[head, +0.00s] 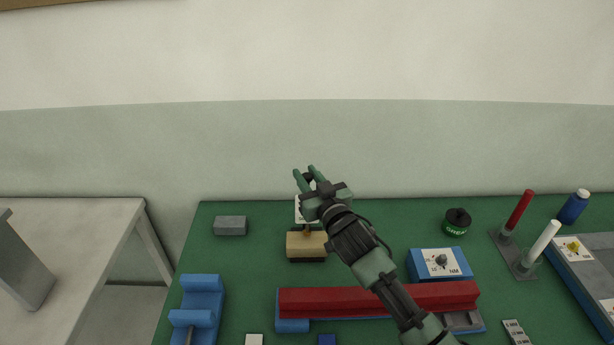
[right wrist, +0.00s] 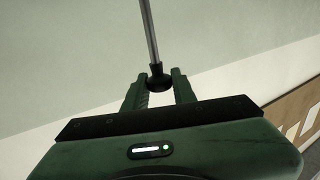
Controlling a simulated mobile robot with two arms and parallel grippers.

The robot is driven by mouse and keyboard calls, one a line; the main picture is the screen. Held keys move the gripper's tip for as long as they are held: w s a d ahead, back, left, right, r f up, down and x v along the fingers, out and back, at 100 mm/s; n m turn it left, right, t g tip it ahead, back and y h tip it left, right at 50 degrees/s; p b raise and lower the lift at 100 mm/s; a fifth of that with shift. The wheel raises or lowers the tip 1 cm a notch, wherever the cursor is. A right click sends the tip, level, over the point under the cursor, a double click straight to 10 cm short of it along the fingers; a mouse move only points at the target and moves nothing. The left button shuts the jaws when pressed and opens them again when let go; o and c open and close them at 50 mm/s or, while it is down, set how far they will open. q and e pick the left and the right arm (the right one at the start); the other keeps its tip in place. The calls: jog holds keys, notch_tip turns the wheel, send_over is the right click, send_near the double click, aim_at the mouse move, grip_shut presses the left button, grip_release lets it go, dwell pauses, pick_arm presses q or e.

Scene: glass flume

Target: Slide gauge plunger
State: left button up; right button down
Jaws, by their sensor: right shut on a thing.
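The gauge stands on the green table, with a tan block base (head: 306,246) and a white plate (head: 299,210) above it, partly hidden by my right gripper. My right gripper (head: 306,172) is above the base, its green fingers around a small dark knob. In the right wrist view, the fingers are shut on the black knob (right wrist: 156,80) at the end of a thin metal rod (right wrist: 149,32). The rod is mostly hidden in the head view. My left gripper is not in view.
A grey block (head: 230,226) lies left of the gauge. A blue holder (head: 197,309) and a long red bar (head: 340,301) lie in front. A blue dial box (head: 440,264), a round black-green tin (head: 456,222) and a rack with red and white rods (head: 516,252) stand right.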

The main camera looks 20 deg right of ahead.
notch_tip(320, 180, up, 4)
jog(key=shift+f+p, duration=0.1)
jog(key=shift+p, duration=0.9)
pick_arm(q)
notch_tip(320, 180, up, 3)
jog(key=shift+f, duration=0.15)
pick_arm(e)
jog(key=shift+f, duration=0.1)
jog(key=c, duration=1.2)
grip_release()
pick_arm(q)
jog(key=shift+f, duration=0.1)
pick_arm(e)
jog(key=shift+s+f, duration=0.1)
jog(key=shift+s, duration=0.05)
jog(key=shift+s+f+b, duration=0.1)
jog(key=shift+s+b, duration=0.25)
pick_arm(q)
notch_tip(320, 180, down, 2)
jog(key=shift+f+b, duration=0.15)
jog(key=shift+b, duration=0.85)
pick_arm(e)
jog(key=s, duration=0.4)
jog(key=s+d, duration=0.1)
jog(key=s, duration=0.1)
jog(key=shift+s, duration=0.4)
